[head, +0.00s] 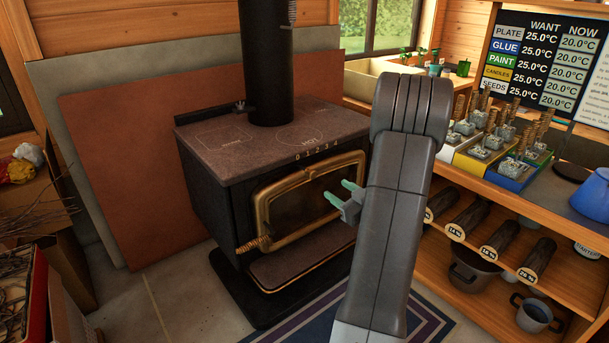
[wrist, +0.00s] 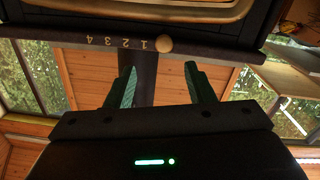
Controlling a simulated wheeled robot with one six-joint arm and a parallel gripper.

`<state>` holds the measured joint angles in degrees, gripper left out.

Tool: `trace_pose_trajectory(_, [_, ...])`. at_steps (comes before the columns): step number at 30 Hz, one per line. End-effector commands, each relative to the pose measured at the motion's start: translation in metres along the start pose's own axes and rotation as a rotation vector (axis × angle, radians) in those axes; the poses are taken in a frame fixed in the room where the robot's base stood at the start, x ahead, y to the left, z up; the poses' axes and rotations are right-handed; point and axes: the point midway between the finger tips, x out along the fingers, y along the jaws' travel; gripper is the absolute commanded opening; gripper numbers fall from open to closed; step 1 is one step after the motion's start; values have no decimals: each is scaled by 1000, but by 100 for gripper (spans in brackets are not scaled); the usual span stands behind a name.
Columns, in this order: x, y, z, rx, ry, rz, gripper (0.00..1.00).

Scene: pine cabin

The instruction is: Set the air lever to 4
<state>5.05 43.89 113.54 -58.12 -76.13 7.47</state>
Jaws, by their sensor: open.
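In the head view the scale 0 to 4 (head: 317,152) runs along the front of the stove top; I cannot make out the knob there. My gripper (head: 341,191) is open and empty in front of the stove door. In the wrist view my gripper (wrist: 162,84) has its green fingers apart, with the knob beyond them, not touching.
The black stove (head: 225,205) has a flue pipe (head: 266,60) rising from its top and a brass-framed glass door (head: 308,195). A wooden shelf unit (head: 475,200) with logs and pots stands at the right. Floor (head: 150,300) is clear at the front left.

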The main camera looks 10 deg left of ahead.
Motion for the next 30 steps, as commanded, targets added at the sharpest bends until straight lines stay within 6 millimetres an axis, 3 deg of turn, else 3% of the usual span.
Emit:
trace_pose_trajectory(8, [19, -6, 2, 3, 32, -27, 49])
trace_pose_trajectory(21, [108, -8, 0, 3, 32, -26, 49])
trace_pose_trajectory(30, [138, -8, -2, 5, 30, -23, 49])
